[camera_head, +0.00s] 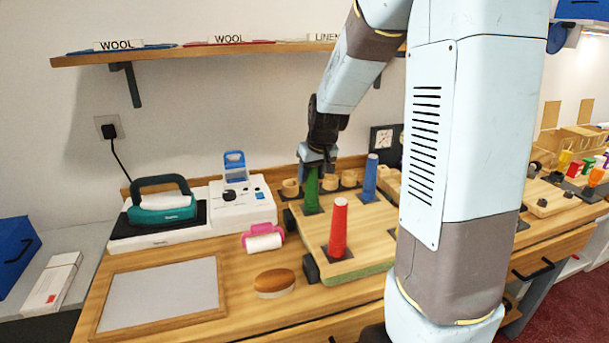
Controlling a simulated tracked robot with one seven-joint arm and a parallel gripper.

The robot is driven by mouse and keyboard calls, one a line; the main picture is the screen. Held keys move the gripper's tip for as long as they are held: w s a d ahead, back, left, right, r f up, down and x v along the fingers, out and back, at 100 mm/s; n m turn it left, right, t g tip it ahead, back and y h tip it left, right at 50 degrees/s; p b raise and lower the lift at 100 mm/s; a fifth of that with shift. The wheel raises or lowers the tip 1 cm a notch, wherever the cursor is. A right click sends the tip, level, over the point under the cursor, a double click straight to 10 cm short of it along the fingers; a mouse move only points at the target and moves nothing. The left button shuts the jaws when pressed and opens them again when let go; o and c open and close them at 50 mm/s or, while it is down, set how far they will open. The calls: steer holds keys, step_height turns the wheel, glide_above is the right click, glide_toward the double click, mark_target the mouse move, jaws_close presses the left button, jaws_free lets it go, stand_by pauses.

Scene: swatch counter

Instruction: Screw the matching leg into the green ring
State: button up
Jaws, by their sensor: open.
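A green leg (311,190) stands upright on a wooden board (372,228), with a dark square plate at its foot. A red leg (338,230) and a blue leg (369,178) also stand upright on the board on dark plates. My gripper (315,166) is open at the top of the green leg, pointing down. I cannot tell whether its fingers touch the leg. I cannot make out a green ring; the foot of the green leg is too small to show one. My arm hides the board's right part.
An iron (162,203) on its base and a white device (243,205) stand left. A pink-and-white roller (263,240), a wooden brush (274,281) and a framed panel (160,298) lie in front. A shelf (200,50) hangs above. Wooden cups (330,182) stand behind the board.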

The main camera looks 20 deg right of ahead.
steer(key=n+y, duration=0.1)
steer(key=n, duration=0.1)
steer(key=n+y, duration=0.1)
steer(key=n, duration=0.2)
steer(key=shift+g, duration=0.3)
steer(key=n+g+y, duration=0.1)
steer(key=n, duration=0.4)
steer(key=shift+c, duration=0.3)
steer(key=c, duration=0.7)
steer(key=m, duration=0.3)
steer(key=shift+t+h, duration=0.3)
steer(key=shift+c, duration=0.2)
steer(key=m+h, duration=0.1)
steer(key=m, duration=0.2)
steer(key=shift+m+t, duration=0.3)
steer(key=shift+m, duration=0.1)
steer(key=shift+m+h, duration=0.9)
steer(key=shift+m, duration=1.2)
steer(key=shift+m+h, duration=0.6)
steer(key=shift+m, duration=1.2)
